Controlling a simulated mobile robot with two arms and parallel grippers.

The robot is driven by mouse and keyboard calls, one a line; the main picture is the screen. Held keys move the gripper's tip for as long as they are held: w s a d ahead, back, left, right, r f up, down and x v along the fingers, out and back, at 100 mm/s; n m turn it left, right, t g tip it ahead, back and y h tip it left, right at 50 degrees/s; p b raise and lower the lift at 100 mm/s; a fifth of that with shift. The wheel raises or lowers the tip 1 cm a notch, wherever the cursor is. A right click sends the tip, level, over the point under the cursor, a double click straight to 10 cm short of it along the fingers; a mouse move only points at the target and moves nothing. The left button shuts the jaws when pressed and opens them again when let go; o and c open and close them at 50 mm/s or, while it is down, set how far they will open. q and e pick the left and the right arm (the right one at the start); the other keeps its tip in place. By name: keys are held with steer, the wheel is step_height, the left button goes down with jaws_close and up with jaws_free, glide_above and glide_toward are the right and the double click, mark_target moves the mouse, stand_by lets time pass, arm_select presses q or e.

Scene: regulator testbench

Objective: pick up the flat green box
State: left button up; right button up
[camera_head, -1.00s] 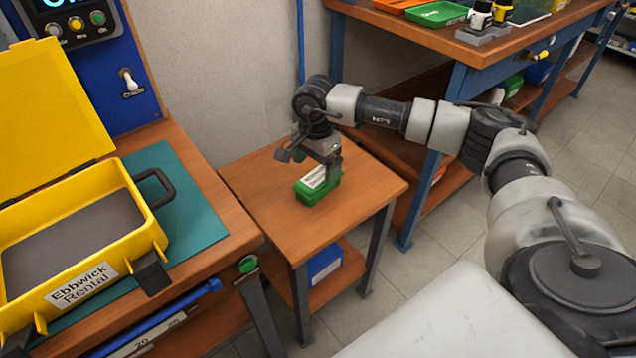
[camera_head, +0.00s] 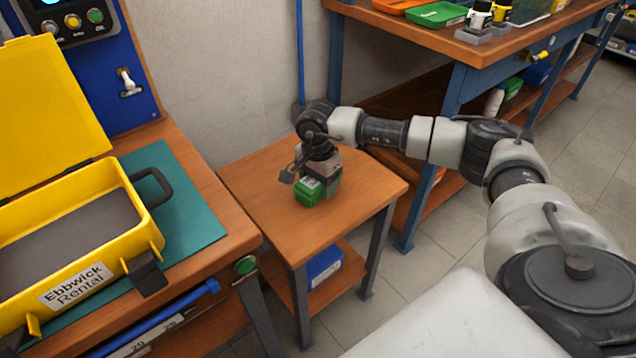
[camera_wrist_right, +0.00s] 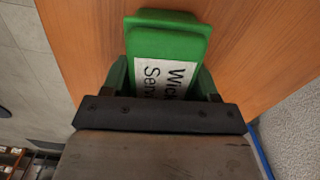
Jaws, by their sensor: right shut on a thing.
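The flat green box (camera_head: 308,194) with a white label is on the small wooden side table, partly hidden under my right gripper (camera_head: 318,182). In the right wrist view the green box (camera_wrist_right: 167,42) fills the space in front of the gripper, its label reading in part "Wick… Serv…". My right gripper (camera_wrist_right: 163,95) is shut on the green box, with the fingers at its two sides. I cannot tell whether the box still touches the table. My left gripper is not in view.
The small table (camera_head: 362,190) is otherwise clear. To its left, an open yellow case (camera_head: 150,237) labelled "Ebbwick Rental" sits on a teal mat (camera_head: 199,228). A blue box (camera_head: 323,264) lies on the lower shelf. A workbench (camera_head: 400,28) with trays stands behind on the right.

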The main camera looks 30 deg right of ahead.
steer(key=shift+c, duration=0.7)
steer(key=shift+r, duration=0.15)
